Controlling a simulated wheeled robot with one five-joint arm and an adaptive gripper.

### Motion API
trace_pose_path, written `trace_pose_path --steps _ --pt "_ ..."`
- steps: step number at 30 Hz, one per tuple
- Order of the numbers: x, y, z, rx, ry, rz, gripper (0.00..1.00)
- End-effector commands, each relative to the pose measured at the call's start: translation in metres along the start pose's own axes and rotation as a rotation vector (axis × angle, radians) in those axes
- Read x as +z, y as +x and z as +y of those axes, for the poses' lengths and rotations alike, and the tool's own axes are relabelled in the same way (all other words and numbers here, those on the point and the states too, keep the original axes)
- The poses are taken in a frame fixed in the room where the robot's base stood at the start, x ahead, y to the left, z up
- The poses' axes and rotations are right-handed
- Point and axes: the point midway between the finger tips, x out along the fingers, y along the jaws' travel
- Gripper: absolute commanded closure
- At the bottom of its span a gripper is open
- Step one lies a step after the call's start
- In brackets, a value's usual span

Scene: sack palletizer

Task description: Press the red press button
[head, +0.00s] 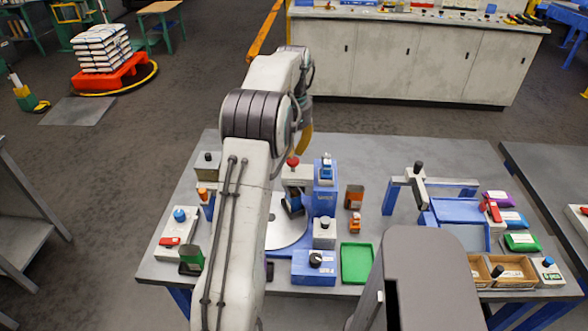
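A red mushroom-shaped knob (293,161) stands on top of a pale grey head beside a blue upright machine (325,185) near the table's middle. A white box (180,230) at the table's left end carries a flat red button (170,241) and a round blue one. I cannot tell from this view which red one is the press button. My arm rises from the bottom and bends over the table's left half. My gripper is hidden behind the arm links, so its fingers and any contact with a button do not show.
The grey table (355,150) holds a green tray (357,263), a small orange bottle (355,223), a blue frame (388,200) and several coloured packs at right. A long cabinet (415,55) stands behind. Stacked sacks (102,48) sit on a red pallet (112,72) at far left.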

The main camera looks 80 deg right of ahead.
Motion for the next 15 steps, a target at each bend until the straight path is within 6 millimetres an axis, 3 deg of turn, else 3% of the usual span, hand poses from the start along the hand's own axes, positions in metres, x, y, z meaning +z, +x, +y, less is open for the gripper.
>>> trace_pose_path --steps 6,15 --pt "0.0 0.014 0.0 0.001 0.0 -0.001 1.0" --pt "0.0 0.018 0.0 0.0 0.0 0.0 1.0"
